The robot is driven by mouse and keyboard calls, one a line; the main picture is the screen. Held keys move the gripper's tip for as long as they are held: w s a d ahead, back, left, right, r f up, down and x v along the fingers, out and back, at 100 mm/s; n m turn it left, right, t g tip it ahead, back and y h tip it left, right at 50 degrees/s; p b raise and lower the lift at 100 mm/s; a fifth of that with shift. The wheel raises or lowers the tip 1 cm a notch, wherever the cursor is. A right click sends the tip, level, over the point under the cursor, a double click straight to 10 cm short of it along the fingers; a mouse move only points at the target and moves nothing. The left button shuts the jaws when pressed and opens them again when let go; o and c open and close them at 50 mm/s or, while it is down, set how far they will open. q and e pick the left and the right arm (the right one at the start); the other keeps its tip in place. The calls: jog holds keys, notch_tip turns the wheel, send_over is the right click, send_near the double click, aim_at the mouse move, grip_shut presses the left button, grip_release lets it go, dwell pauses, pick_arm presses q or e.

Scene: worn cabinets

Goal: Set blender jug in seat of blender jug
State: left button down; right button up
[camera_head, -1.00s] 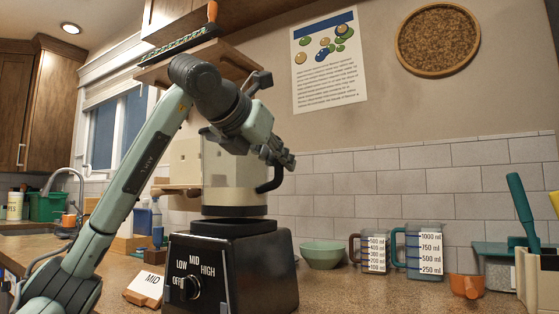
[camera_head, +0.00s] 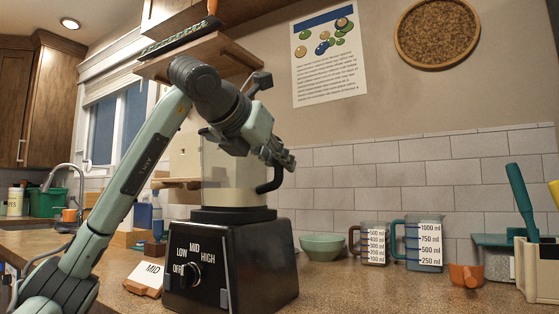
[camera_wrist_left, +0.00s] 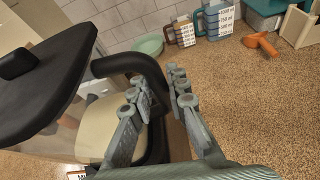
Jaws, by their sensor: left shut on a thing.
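The blender jug (camera_head: 229,165) is clear with pale contents, a black handle (camera_head: 272,183) and a dark bottom. In the head view it stands upright on the black blender base (camera_head: 232,270), its bottom against the round seat (camera_head: 233,214) on top. No gap shows between jug and seat; the contact itself is partly hidden. My left gripper (camera_head: 283,158) is shut on the jug's handle from above. In the left wrist view the fingers (camera_wrist_left: 165,90) close around the black handle (camera_wrist_left: 125,65), beside the dark lid (camera_wrist_left: 45,80). My right gripper is not in view.
A green bowl (camera_head: 324,247) and two measuring jugs (camera_head: 424,245) stand right of the base by the tiled wall. An orange scoop (camera_head: 466,275) and a utensil holder (camera_head: 540,270) are farther right. A wooden shelf (camera_head: 200,58) hangs above.

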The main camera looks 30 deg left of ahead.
pick_arm(q)
jog(key=shift+f, duration=0.15)
jog(key=c, duration=1.4)
grip_release()
jog(key=shift+s, duration=0.1)
jog(key=shift+f, duration=0.2)
jog(key=v, duration=1.2)
jog(key=shift+r, duration=0.15)
